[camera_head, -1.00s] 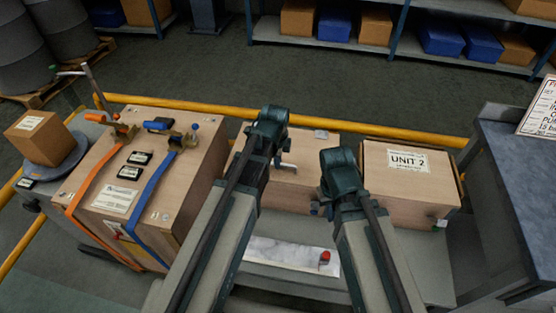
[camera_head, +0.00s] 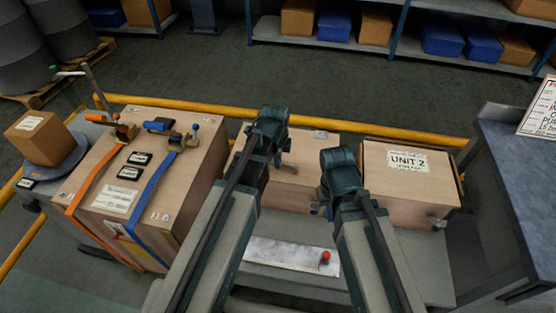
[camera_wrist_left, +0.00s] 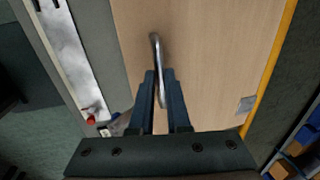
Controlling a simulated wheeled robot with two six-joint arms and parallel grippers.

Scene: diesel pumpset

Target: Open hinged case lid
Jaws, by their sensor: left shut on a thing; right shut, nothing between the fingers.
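A plain wooden case (camera_head: 300,181) stands in the middle of the bench, partly hidden behind my left arm. In the left wrist view its pale wooden face (camera_wrist_left: 213,65) fills the middle, with a metal loop handle (camera_wrist_left: 155,45) standing up from it. My left gripper (camera_wrist_left: 161,75) is shut on the handle; it also shows in the head view (camera_head: 279,160) at the case. The case lid looks closed. My right gripper (camera_head: 317,209) is shut and empty, low in front of the gap between this case and the case marked UNIT 2 (camera_head: 432,186).
A large strapped wooden crate (camera_head: 190,205) stands to the left. A pale strip (camera_head: 275,253) with a red knob (camera_head: 324,257) lies at the bench front. A yellow rail (camera_head: 225,112) runs behind. A grey-topped cabinet (camera_head: 515,190) stands at right.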

